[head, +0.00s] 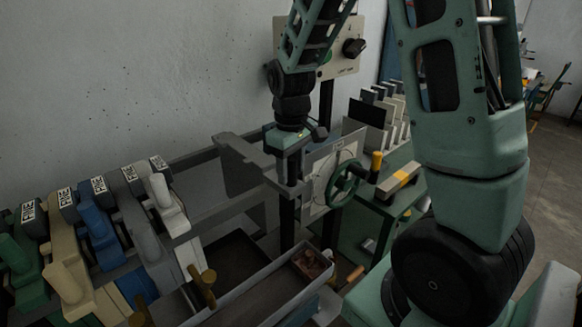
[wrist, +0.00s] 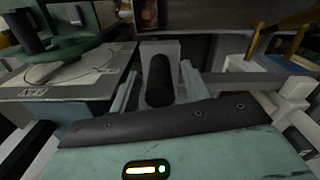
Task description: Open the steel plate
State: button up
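A flat grey steel plate (head: 243,168) stands upright on the rail frame, just left of my gripper in the head view. My gripper (head: 291,178) points down beside it. In the wrist view my gripper (wrist: 159,88) has its two pale fingers apart, one on each side of a black cylindrical handle (wrist: 159,80). Narrow gaps show between the fingers and the handle, so it looks open around it. A grey block sits behind the handle. Where the handle joins the plate is hidden.
A pale panel with a green handwheel (head: 345,184) stands close to the right of my gripper. A row of coloured tagged levers (head: 98,232) is at the left. A long grey trough (head: 262,285) lies below. A control box (head: 340,45) hangs on the wall behind.

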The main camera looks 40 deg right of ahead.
notch_tip(320, 180, up, 18)
jog(key=b, duration=0.2)
jog(key=shift+f, duration=0.25)
dwell(0.5)
jog(key=s+a+f+n, duration=0.1)
jog(key=s+a+f, duration=0.15)
jog(key=a, duration=0.25)
jog(key=s+a+f+n+b, duration=0.1)
jog(key=a+f, duration=0.2)
jog(key=a, duration=0.3)
jog(key=s+a+f+n, duration=0.1)
jog(key=s+a+f, duration=0.15)
jog(key=a, duration=0.25)
jog(key=s+a+f+n, duration=0.1)
jog(key=s+a+f, duration=0.3)
jog(key=s, duration=0.3)
jog(key=s+a+f+n+b, duration=0.1)
jog(key=s+a+f, duration=0.4)
jog(key=s, duration=0.2)
jog(key=shift+f+n+y, duration=0.3)
jog(key=shift+f, duration=0.1)
jog(key=shift+a, duration=0.1)
